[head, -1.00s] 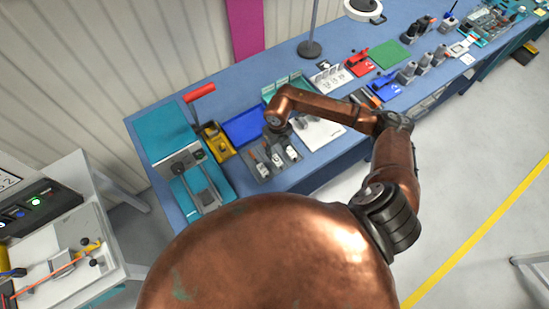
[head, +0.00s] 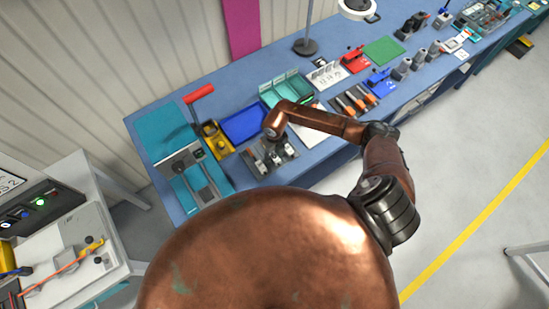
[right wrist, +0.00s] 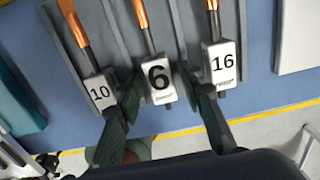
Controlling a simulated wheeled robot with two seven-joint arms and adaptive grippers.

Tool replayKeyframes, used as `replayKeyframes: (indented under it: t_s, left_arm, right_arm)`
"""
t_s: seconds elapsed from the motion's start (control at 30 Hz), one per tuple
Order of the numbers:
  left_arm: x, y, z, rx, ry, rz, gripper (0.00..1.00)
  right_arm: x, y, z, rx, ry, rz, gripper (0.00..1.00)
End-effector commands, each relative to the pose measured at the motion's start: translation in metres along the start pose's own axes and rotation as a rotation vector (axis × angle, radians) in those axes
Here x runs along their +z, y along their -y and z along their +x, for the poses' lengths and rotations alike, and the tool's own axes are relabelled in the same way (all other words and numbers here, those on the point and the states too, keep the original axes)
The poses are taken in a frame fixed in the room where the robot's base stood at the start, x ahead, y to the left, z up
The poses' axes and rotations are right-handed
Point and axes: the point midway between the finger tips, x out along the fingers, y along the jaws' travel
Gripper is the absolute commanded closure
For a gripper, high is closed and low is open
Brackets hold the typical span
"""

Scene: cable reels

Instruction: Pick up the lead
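My right gripper (right wrist: 162,78) is open, with its dark fingers on either side of a grey block marked 6 (right wrist: 158,84) on a copper-coloured rod. I cannot tell whether the fingers touch it. Similar blocks marked 10 (right wrist: 98,92) and 16 (right wrist: 222,66) lie left and right of it in the grey holder (right wrist: 185,14). In the head view the right gripper (head: 274,150) is low over this holder and mostly hidden by the wrist. An orange cable (head: 66,268), perhaps the lead, lies on the white bench unit at lower left. My left gripper is not in view.
The blue bench (head: 226,178) carries a blue tray (head: 244,125), a yellow-based tool (head: 216,140), a red-handled press (head: 199,94) and a second holder with orange-handled tools (head: 354,99). Open floor lies to the right.

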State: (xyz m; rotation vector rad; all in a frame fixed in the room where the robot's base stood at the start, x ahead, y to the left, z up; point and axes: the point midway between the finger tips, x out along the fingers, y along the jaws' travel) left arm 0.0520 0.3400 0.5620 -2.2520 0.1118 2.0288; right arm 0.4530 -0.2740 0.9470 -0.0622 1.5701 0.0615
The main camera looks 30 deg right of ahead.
Motion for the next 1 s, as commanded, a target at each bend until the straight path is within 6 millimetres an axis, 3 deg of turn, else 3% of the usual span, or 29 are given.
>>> replayKeyframes:
  t_s: [0.47, 1.0]
  left_arm:
    - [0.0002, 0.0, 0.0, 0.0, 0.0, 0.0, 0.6]
    - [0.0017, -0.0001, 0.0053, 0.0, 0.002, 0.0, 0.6]
  right_arm:
    - [0.0, 0.0001, -0.0004, 0.0, 0.0, 0.0, 1.0]
    - [0.0009, 0.0003, -0.0067, 0.0, 0.001, 0.0, 1.0]
